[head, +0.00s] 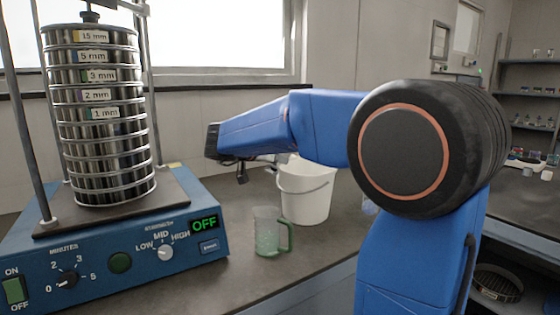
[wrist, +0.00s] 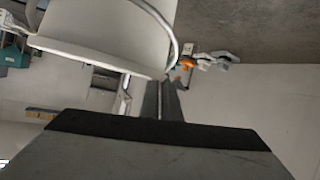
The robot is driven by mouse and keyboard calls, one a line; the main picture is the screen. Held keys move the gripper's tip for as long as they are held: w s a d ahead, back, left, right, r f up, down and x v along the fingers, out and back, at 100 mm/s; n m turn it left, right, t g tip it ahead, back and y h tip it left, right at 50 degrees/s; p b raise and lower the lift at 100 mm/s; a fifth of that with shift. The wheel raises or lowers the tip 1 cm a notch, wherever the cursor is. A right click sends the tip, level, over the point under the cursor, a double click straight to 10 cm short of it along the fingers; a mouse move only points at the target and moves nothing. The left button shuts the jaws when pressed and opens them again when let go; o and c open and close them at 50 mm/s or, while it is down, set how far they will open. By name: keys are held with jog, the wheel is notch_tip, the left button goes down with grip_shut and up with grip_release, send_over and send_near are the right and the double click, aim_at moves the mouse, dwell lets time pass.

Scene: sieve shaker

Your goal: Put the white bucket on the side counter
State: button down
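The white bucket (head: 306,198) stands upright on the dark counter, right of the sieve shaker, its wire handle hanging down its front. My gripper comes in from the bucket's upper left; my arm mostly hides its fingers in the head view. In the wrist view the fingers (wrist: 164,95) are close together with a thin gap, their tips at the bucket's rim beside the handle's end. They look shut on the rim. The bucket (wrist: 95,35) fills the upper left there. The side counter (head: 515,215) is at the right, partly behind my arm.
A clear green-tinted mug (head: 268,238) stands just in front of the bucket. The blue sieve shaker (head: 110,255) with its sieve stack (head: 105,140) fills the left; its display reads OFF. Small items (head: 530,160) lie at the side counter's back. Its visible nearer top looks bare.

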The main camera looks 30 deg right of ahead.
jog(key=c, duration=2)
grip_release()
jog(key=shift+f, duration=0.1)
jog(key=v, duration=1.2)
